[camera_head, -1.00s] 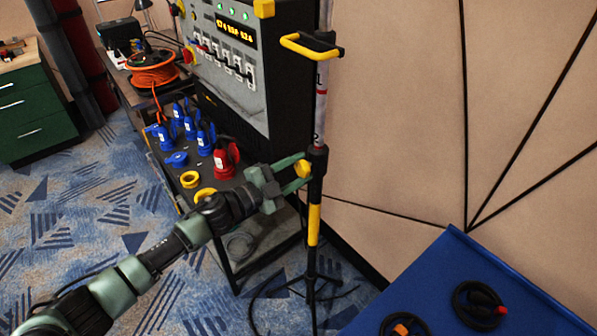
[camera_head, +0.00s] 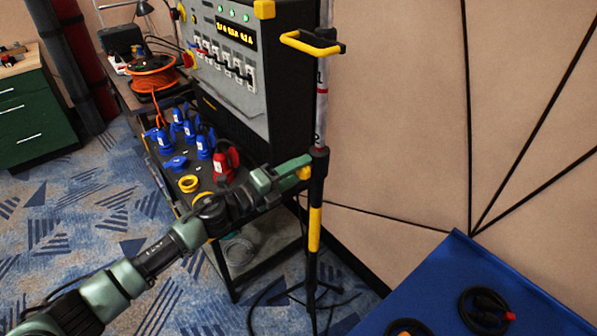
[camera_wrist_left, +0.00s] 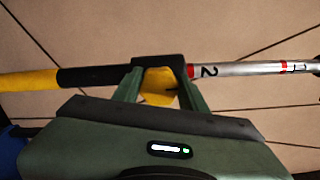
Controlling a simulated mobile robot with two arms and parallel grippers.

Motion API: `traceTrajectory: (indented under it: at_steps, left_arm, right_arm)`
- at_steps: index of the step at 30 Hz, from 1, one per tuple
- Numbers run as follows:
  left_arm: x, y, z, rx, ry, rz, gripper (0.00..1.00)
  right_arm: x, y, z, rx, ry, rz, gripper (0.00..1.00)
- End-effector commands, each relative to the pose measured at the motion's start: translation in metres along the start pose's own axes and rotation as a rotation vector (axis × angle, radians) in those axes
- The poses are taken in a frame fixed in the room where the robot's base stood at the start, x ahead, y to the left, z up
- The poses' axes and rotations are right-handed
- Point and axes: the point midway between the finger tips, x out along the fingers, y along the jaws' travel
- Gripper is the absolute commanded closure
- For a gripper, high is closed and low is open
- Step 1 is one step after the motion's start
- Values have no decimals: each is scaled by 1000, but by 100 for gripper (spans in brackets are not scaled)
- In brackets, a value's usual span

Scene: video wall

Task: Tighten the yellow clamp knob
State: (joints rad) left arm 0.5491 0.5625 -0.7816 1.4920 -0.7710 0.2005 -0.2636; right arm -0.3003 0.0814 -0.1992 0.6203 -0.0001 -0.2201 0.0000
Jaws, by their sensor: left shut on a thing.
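The yellow clamp knob (camera_wrist_left: 160,86) sits on the black clamp collar (camera_wrist_left: 160,62) of an upright pole. In the left wrist view my left gripper's (camera_wrist_left: 160,94) two green fingers lie on either side of the knob, shut on it. In the head view my left gripper (camera_head: 303,168) reaches the pole from the left and mostly covers the knob (camera_head: 304,174). The pole's silver upper tube (camera_wrist_left: 235,69) carries red bands and the numbers 1 and 2. My right gripper is not in view.
A yellow handle (camera_head: 308,45) sticks out from the pole above the clamp. A control cabinet (camera_head: 235,75) and a cart with blue and red connectors (camera_head: 226,160) stand to the left. A blue table (camera_head: 450,270) with coiled cables is at the lower right.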

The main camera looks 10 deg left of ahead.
Motion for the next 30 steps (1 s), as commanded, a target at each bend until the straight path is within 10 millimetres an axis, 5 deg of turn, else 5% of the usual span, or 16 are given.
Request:
traceTrajectory:
  at_steps: [19,20,22,30]
  left_arm:
    - [0,2,-1,55,2,3,98]
    - [0,2,-1,55,2,3,55]
    - [0,2,-1,54,2,3,36]
    - [0,1,0,53,1,1,36]
  right_arm:
    - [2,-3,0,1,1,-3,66]
    - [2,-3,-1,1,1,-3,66]
    - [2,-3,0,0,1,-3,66]
    - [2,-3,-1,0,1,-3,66]
